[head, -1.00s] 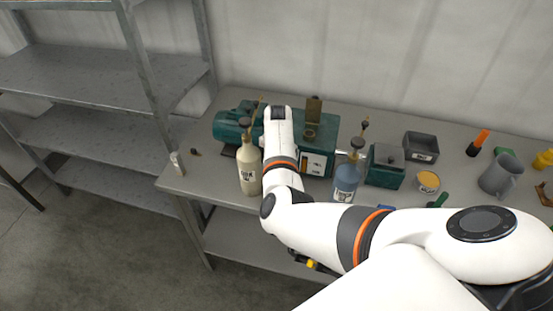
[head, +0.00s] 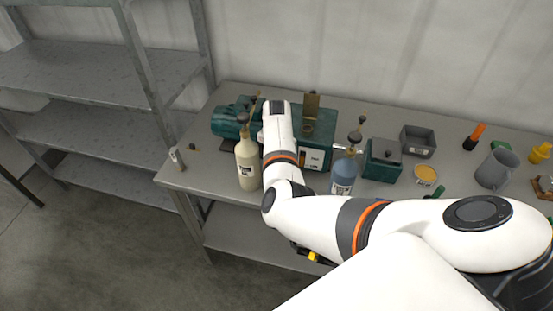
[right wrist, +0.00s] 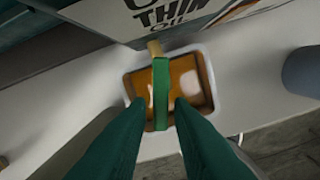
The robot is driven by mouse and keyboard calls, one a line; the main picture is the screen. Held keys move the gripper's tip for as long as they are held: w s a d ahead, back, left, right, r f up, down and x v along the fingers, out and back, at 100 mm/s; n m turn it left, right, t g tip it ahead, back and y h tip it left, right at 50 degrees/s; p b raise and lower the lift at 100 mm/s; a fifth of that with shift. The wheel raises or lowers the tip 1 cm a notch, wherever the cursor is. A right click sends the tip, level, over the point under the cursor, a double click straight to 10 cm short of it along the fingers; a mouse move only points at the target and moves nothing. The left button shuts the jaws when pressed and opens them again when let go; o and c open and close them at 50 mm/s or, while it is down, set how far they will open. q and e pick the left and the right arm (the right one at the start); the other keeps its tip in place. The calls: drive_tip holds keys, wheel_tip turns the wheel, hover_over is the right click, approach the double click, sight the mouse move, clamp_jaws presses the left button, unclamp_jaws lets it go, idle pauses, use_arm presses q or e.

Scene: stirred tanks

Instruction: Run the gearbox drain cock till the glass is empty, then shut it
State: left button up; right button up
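The green gearbox (head: 318,128) stands on the bench, its front partly hidden by my right arm. A pale label with a narrow orange strip (head: 301,158) shows on its front; I cannot read the strip's level. In the right wrist view the drain cock has a green lever (right wrist: 161,95) on a brass stem (right wrist: 155,48). Below it is a white-rimmed tray (right wrist: 207,60) with amber oil (right wrist: 185,75) in it. My right gripper (right wrist: 161,104) has its fingers on either side of the lever, with narrow gaps showing. No falling oil stream is visible. My left gripper is not in view.
A cream bottle (head: 247,168) and a blue bottle (head: 343,176) stand close on either side of my right arm. A small green box (head: 383,160), a grey bin (head: 418,141), a yellow-topped tub (head: 426,175) and a grey jug (head: 497,168) stand to the right.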

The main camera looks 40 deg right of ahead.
wheel_tip(320, 180, up, 12)
drive_tip(key=b, duration=0.3)
idle(0.6)
